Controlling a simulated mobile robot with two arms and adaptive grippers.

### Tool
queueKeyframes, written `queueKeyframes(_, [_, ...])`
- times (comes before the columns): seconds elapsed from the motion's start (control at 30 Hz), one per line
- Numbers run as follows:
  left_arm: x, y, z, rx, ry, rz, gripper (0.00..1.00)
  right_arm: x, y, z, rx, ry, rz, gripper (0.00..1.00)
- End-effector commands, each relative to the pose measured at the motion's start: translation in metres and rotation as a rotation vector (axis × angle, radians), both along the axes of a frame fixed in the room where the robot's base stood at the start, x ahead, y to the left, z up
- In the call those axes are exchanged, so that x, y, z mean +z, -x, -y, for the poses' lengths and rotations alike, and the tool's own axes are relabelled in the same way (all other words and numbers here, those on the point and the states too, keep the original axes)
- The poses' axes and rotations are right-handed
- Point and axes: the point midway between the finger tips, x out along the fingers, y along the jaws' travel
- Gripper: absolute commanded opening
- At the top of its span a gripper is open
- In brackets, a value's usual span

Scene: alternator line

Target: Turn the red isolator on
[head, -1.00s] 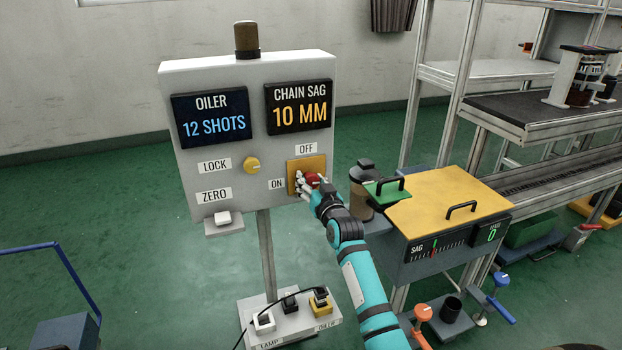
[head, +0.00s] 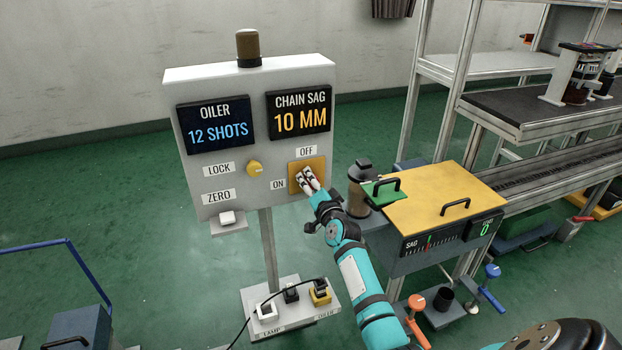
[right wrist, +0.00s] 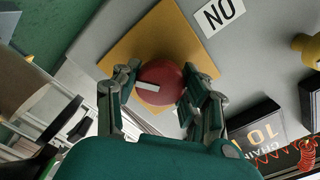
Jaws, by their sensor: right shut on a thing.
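The red isolator (right wrist: 165,76) is a round red knob with a white pointer bar on a yellow plate (head: 319,164) on the grey panel. My right gripper (head: 308,175) reaches it from below right. In the right wrist view the gripper (right wrist: 160,88) has one finger on each side of the knob and is shut on it. The white bar points left in that picture. The ON label (head: 278,184) is left of the plate and the OFF label (head: 307,150) above it. In the head view the fingers hide the knob. My left gripper is not in view.
A yellow selector knob (head: 254,168) and a white ZERO button (head: 227,218) are on the panel left of the plate. A brown canister (head: 359,192) and a yellow-topped sag gauge box (head: 440,205) stand close right of my arm. Plugs sit on the stand base below.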

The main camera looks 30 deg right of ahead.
Motion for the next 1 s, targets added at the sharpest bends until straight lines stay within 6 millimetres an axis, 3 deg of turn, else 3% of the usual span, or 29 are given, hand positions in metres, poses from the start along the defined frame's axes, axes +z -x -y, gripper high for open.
queueKeyframes(0.43, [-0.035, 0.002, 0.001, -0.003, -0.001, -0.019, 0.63, 0.0, 0.0, 0.0, 0.0, -0.38, 0.09, 0.11])
queueKeyframes(1.0, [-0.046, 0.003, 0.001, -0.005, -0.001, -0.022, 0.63, -0.001, 0.0, 0.0, 0.0, -0.587, 0.14, 0.11])
